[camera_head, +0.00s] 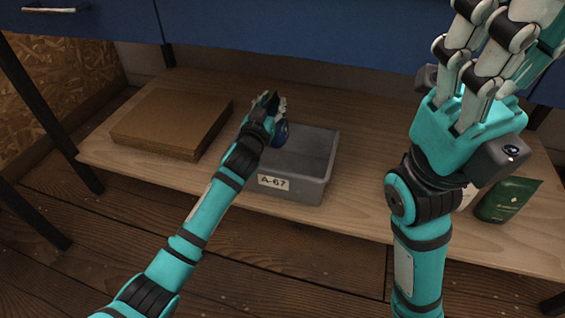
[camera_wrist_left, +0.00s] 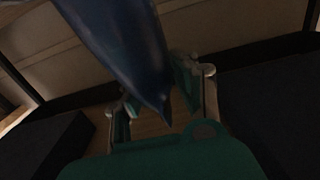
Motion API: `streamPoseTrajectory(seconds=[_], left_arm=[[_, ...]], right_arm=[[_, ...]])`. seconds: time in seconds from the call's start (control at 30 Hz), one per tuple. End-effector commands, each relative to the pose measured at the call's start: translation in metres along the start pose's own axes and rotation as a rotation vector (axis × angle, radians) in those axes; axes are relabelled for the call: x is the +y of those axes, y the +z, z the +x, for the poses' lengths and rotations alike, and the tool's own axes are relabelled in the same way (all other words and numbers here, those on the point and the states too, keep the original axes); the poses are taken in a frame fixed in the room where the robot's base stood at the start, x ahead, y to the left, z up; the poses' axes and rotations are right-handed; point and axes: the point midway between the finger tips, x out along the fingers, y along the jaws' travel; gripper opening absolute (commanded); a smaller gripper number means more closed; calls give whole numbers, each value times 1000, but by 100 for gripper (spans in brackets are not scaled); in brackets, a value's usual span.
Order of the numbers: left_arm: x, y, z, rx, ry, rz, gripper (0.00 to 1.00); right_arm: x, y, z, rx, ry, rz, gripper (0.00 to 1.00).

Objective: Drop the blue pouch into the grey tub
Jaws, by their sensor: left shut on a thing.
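The blue pouch (camera_head: 281,131) is in my left gripper (camera_head: 272,104), which is shut on it, over the left side of the grey tub. In the left wrist view the pouch (camera_wrist_left: 125,45) runs from the top down between the two fingers (camera_wrist_left: 158,100). The grey tub (camera_head: 296,189) stands on the low wooden shelf with a label reading A-67. The visible part of its inside looks empty; its left part is hidden by my left arm. My right gripper (camera_head: 488,60) is raised at the upper right, its fingers pointing up, apart from the tub.
A flat brown cardboard box (camera_head: 170,120) lies on the shelf (camera_head: 240,200) left of the tub. A dark green pouch (camera_head: 508,200) stands at the right, partly behind my right arm. A blue cabinet front (camera_head: 300,45) overhangs the back.

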Motion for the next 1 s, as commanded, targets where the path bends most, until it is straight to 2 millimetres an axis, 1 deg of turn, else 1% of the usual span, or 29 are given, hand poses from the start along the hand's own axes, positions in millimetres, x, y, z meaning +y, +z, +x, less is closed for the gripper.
streamPoseTrajectory(seconds=[0.03, 0.07, 0.23, 0.53, 0.67, 0.77, 1.0], left_arm=[[0, -1, 0, 1, 0, 0, 0], [0, -1, 0, 1, 0, 0, 32], [0, -1, 0, 1, 0, 0, 54], [0, 1, -1, -1, 0, 0, 55], [-1, 1, -10, -1, -1, 0, 55], [0, 1, -24, -1, 0, -1, 55], [0, 1, -73, 0, 0, -1, 55]], right_arm=[[0, 0, 0, 0, 0, 0, 40], [0, 0, 0, 0, 0, 0, 40], [0, 0, 0, 0, 0, 0, 40], [0, 1, -1, -4, 2, 0, 40], [0, 1, -1, -3, 2, 0, 40], [0, 1, -1, -3, 1, 0, 40], [0, 0, 0, -2, 1, 0, 40]])
